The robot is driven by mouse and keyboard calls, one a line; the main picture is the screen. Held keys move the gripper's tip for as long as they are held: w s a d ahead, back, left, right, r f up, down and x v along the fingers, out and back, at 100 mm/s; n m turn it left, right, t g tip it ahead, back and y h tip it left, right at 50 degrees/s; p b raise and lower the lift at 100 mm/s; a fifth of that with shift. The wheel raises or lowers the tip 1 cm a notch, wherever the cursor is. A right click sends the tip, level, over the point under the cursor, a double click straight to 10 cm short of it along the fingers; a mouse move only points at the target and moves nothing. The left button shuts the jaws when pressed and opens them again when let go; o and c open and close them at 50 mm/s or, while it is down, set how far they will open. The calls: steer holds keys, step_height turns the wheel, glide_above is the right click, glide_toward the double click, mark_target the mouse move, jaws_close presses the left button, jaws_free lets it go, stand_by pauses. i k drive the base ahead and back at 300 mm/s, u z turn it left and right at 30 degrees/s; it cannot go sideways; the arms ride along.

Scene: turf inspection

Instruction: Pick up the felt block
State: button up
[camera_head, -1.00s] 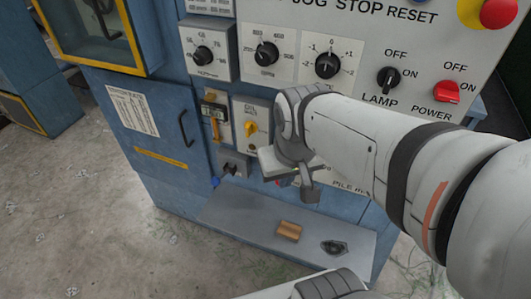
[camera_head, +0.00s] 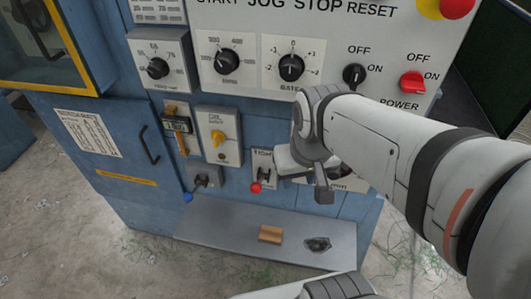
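A small tan block (camera_head: 270,234), which looks like the felt block, lies on the grey metal ledge (camera_head: 215,228) at the foot of the blue machine. My gripper (camera_head: 322,194) hangs in front of the panel, above and to the right of the block, apart from it. One grey finger shows pointing down; the rest is hidden by its own body, so I cannot tell whether it is open or shut. Nothing is visibly held.
A dark, irregular object (camera_head: 317,244) lies on the ledge right of the block. The ledge is otherwise clear.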

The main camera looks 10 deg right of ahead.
mark_target(269, 235)
steer(key=z, duration=1.5)
steer(key=k, duration=1.9)
steer(key=u, duration=0.65)
steer(key=i, duration=1.5)
steer(key=u, duration=0.05)
